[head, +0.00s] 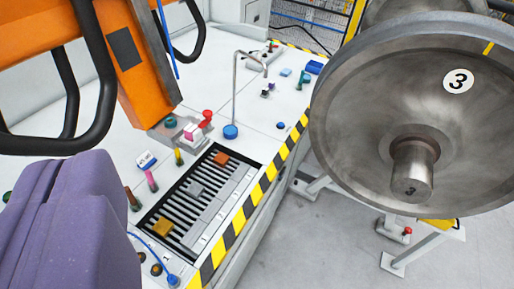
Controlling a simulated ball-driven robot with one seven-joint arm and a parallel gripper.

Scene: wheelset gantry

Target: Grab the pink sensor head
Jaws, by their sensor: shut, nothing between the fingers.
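A small pink block (190,131), which looks like the pink sensor head, is on the white bench (215,70), just beside the lower end of an orange arm-like body (135,60). Its exact shape is too small to tell. A red knob-like piece (207,116) sits right behind it. A pink upright peg (152,181) stands nearer on the bench. My gripper (68,195) is the purple shape at the lower left; it is shut and empty, apart from the pink block and to its left in the picture.
A slotted black rack (190,205) with orange, grey and yellow blocks lies at the bench's striped edge. A blue-based bent rod (231,131) stands behind it. A large wheel marked 3 (370,120) fills the right. Several small coloured parts lie about the bench.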

